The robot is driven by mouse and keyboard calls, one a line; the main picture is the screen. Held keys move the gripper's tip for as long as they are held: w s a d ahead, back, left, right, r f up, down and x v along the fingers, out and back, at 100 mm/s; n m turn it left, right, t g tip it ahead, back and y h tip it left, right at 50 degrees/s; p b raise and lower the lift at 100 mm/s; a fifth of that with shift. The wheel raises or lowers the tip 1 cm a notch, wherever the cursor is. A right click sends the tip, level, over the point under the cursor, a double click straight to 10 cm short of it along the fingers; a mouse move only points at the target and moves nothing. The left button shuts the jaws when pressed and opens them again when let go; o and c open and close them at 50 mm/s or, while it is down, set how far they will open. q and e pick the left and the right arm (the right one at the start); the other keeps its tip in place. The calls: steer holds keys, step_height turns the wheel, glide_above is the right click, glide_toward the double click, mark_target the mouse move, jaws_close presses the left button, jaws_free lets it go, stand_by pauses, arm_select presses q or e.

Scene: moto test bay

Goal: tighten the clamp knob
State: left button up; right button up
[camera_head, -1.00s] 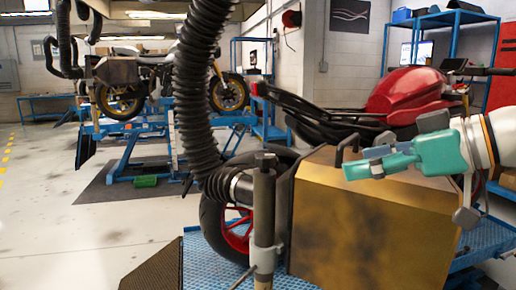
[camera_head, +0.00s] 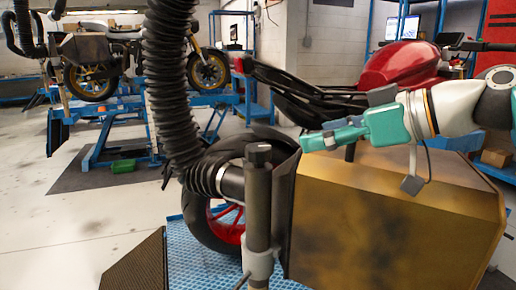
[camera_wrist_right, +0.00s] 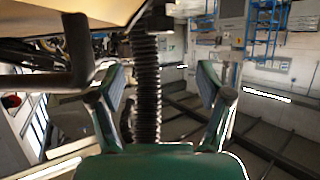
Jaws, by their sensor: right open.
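A dark knob-like cap (camera_head: 258,153) tops the upright grey post (camera_head: 257,205) in the head view; I take it for the clamp knob. A light grey clamp collar (camera_head: 258,266) sits lower on the post. My teal right gripper (camera_head: 306,143) is just right of the cap, about level with it in the picture, with a visible gap. In the right wrist view its two fingers (camera_wrist_right: 160,88) are spread, nothing between the pads; the black ribbed hose (camera_wrist_right: 146,85) shows behind. The cap cannot be made out there. My left gripper is out of view.
A gold box (camera_head: 400,220) stands below my right arm; it also fills the wrist view's upper left (camera_wrist_right: 70,15), near a dark bar (camera_wrist_right: 50,80). The ribbed hose (camera_head: 172,90) hangs left of the post. A red motorcycle (camera_head: 400,64) is behind. Floor at left is open.

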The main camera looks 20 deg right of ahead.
mark_target(262, 148)
steer(key=x, duration=1.4)
steer(key=shift+d, duration=0.1)
steer(key=c, duration=1.2)
steer(key=shift+o, duration=0.2)
